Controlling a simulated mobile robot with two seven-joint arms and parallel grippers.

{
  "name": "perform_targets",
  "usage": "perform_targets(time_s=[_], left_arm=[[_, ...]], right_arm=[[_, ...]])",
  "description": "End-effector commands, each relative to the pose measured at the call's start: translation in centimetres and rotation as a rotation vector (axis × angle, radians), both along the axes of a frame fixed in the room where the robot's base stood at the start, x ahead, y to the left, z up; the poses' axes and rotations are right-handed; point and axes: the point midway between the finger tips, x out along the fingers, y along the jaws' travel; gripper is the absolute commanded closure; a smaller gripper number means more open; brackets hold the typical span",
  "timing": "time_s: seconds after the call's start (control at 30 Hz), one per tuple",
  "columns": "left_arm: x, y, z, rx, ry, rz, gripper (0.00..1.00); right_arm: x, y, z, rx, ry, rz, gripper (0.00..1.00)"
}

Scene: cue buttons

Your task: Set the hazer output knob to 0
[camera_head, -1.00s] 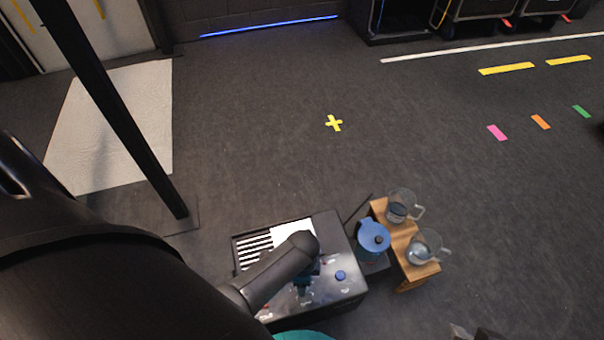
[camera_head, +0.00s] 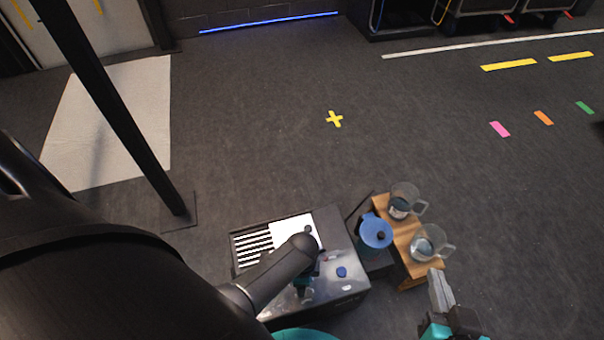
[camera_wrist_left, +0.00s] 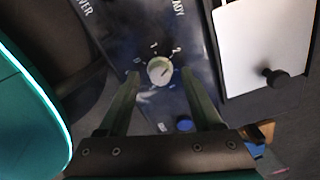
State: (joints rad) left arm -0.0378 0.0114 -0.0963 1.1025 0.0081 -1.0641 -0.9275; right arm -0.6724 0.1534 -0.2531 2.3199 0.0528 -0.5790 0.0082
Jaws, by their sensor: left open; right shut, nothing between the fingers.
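The hazer (camera_head: 345,262) is a dark box with a shiny control panel at the bottom middle of the head view. In the left wrist view its output knob (camera_wrist_left: 160,70) is a pale round dial with marks around it. My left gripper (camera_wrist_left: 160,78) is open, its two fingers on either side of the knob; contact cannot be told. In the head view my left arm hides the knob and most of that gripper (camera_head: 304,284). My right gripper (camera_head: 438,278) is shut and empty, at the lower right beside the wooden stand.
A blue button (camera_head: 341,271) is on the panel. A blue-lidded jug (camera_head: 375,232) stands right of the hazer. Two clear pitchers (camera_head: 404,200) (camera_head: 431,243) stand on a wooden stand (camera_head: 408,232). A black pole (camera_head: 120,115) rises at left. The floor beyond is clear.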

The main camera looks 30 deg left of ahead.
Motion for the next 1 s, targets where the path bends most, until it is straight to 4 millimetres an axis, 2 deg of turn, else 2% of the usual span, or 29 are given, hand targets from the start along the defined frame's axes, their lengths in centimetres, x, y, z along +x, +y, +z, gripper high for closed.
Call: perform_targets(time_s=[0.57,1.0], left_arm=[[0.04,-0.03,-0.56,-0.001,-0.001,0.0,0.34],[0.01,-0.04,-0.56,-0.001,-0.001,0.0,0.81]], right_arm=[[0.16,0.82,0.4,0.042,-0.072,0.005,1.0],[0.16,0.84,0.36,0.041,-0.071,0.005,1.0]])
